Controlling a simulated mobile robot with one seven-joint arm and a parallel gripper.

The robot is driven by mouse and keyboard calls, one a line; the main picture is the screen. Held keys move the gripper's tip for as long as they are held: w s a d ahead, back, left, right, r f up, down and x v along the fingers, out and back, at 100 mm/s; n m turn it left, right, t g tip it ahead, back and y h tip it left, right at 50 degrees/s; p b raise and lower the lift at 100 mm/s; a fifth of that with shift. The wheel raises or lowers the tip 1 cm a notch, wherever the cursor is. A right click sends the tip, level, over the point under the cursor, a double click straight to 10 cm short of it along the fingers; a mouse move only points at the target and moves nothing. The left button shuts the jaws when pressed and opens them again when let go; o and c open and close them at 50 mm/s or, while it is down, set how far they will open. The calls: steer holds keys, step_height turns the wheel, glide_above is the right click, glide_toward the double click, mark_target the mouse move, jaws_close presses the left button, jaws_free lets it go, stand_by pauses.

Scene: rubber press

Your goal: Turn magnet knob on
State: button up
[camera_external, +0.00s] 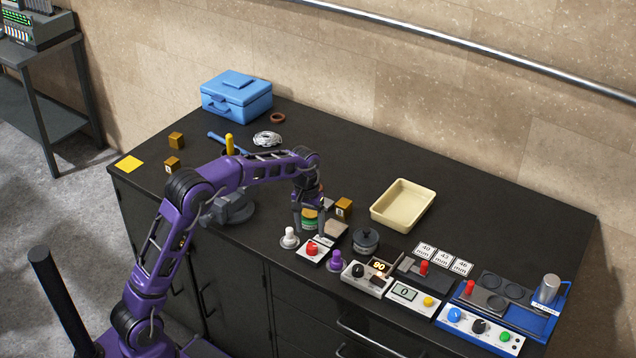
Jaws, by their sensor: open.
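My gripper (309,213) is at the end of the purple arm, open and pointing down over the middle of the black bench. Small orange and green pieces show between or behind its fingers; I cannot tell which. No knob is legibly marked as the magnet's. A small white box with a red knob (312,248) is just below the gripper in the picture. A box with a black knob (358,270) and a lit "90" display is further right. A blue panel at the right end carries a blue knob (455,314), a black knob (479,326) and a green button (505,336).
A white knob-topped piece (290,238) and a purple one (336,260) flank the red-knob box. A dark lidded pot (366,240), wooden cubes (343,208) and a cream tray (402,204) stand nearby. A blue toolbox (236,97) is at the back.

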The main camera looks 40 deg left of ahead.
mark_target(312, 245)
steer(key=f, duration=0.6)
steer(key=shift+d+f+b, duration=0.2)
steer(key=shift+b, duration=0.1)
jaws_close()
